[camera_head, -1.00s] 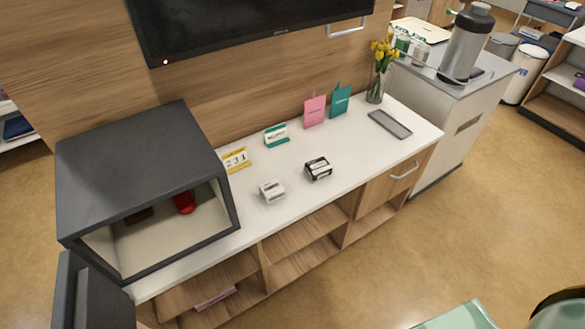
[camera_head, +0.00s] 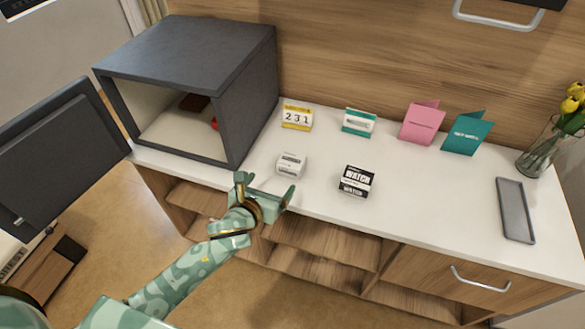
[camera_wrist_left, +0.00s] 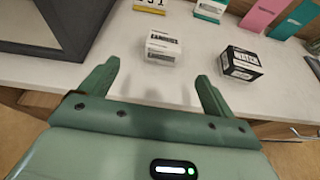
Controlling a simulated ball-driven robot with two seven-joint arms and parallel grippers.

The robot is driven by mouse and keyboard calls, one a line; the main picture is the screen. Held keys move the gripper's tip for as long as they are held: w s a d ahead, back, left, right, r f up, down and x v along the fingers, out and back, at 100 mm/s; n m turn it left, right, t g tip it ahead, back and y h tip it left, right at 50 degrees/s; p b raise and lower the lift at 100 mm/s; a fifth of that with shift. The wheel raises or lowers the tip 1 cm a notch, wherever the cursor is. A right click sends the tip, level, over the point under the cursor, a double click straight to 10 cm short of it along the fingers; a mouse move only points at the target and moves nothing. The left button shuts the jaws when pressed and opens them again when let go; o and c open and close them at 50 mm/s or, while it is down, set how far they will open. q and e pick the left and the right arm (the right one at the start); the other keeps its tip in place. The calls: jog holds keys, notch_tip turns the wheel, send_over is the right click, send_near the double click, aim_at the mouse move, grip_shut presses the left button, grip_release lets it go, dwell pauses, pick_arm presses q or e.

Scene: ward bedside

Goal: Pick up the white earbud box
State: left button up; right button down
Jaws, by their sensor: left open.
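The white earbud box (camera_head: 290,164) is a small white box with dark lettering on the white counter (camera_head: 420,190). It also shows in the left wrist view (camera_wrist_left: 163,49), beyond and between the fingertips. My left gripper (camera_head: 265,186) is open and empty, at the counter's front edge, just in front of the box and apart from it. In the left wrist view the two green fingers (camera_wrist_left: 156,72) point toward the box. My right gripper is not in view.
A black-and-white watch box (camera_head: 357,181) stands right of the earbud box. Behind are a yellow calendar (camera_head: 297,117) and a green-and-white card box (camera_head: 358,122). A dark open cabinet (camera_head: 190,85) stands left. A grey tray (camera_head: 515,210) lies right. The counter's middle right is bare.

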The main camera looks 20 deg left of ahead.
aim_at(289, 164)
pick_arm(q)
jog(key=b+x, duration=0.1)
jog(key=x, duration=0.3)
jog(key=b+x, duration=0.2)
jog(key=x, duration=0.3)
jog(key=shift+d+f, duration=0.1)
jog(key=shift+f, duration=0.15)
jog(key=shift+w+d+f+b, duration=0.15)
jog(key=shift+w+b, duration=0.35)
jog(key=shift+w, duration=0.1)
jog(key=b+x, duration=0.1)
jog(key=x, duration=0.1)
jog(key=b+x, duration=0.1)
jog(key=x, duration=0.1)
jog(key=shift+d, duration=0.25)
jog(key=shift+w, duration=0.3)
jog(key=shift+r, duration=0.2)
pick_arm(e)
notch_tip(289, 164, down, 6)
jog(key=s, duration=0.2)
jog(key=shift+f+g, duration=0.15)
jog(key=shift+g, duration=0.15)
pick_arm(q)
jog(key=c, duration=1.1)
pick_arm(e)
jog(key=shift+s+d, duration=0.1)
